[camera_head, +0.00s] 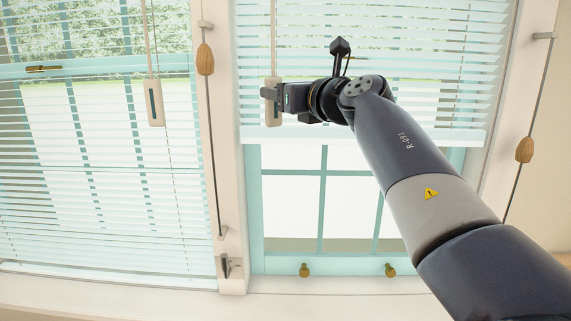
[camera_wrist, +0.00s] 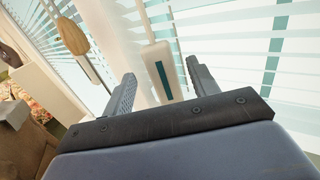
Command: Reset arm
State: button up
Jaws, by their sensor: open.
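My gripper (camera_head: 272,94) is open in front of the right window, at the upper left part of its blind (camera_head: 410,90). A pale pull handle (camera_head: 271,118) with a teal strip hangs there on a cord. In the wrist view the handle (camera_wrist: 160,72) shows between and beyond the two spread fingers (camera_wrist: 161,70), with a gap on each side. I cannot tell how deep it lies between them. My arm (camera_head: 400,140) reaches up from the lower right, stretched toward the window.
The right blind is partly raised above a teal window frame (camera_head: 322,210) with two knobs. The left blind (camera_head: 80,180) is lowered, with its own pull handle (camera_head: 154,103). Cords with wooden tassels (camera_head: 205,60) (camera_head: 524,150) hang beside the right window. A sill (camera_head: 330,285) runs below.

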jog(key=w+m+h+p, duration=0.1)
jog(key=p, duration=0.1)
jog(key=w+a+m+t+h+p, duration=0.1)
jog(key=p, duration=0.1)
jog(key=shift+a+r+h, duration=0.25)
jog(key=shift+h, duration=0.15)
jog(key=shift+t+p, duration=0.3)
jog(key=shift+p, duration=0.55)
jog(key=m+h+p, duration=0.1)
jog(key=p, duration=0.5)
jog(key=h+p, duration=0.1)
jog(key=p, duration=0.4)
jog(key=shift+w+a+m+t+p, duration=0.15)
jog(key=shift+a+m+t+p, duration=0.2)
jog(key=shift+a+m+t, duration=0.05)
jog(key=h+p, duration=0.1)
jog(key=p, duration=0.6)
jog(key=shift+s+a+m+h, duration=0.1)
jog(key=shift+s+m+h, duration=0.1)
jog(key=shift+m+h, duration=0.2)
jog(key=shift+s+f+p, duration=0.1)
jog(key=shift+f+p, duration=0.15)
jog(key=shift+p, duration=0.25)
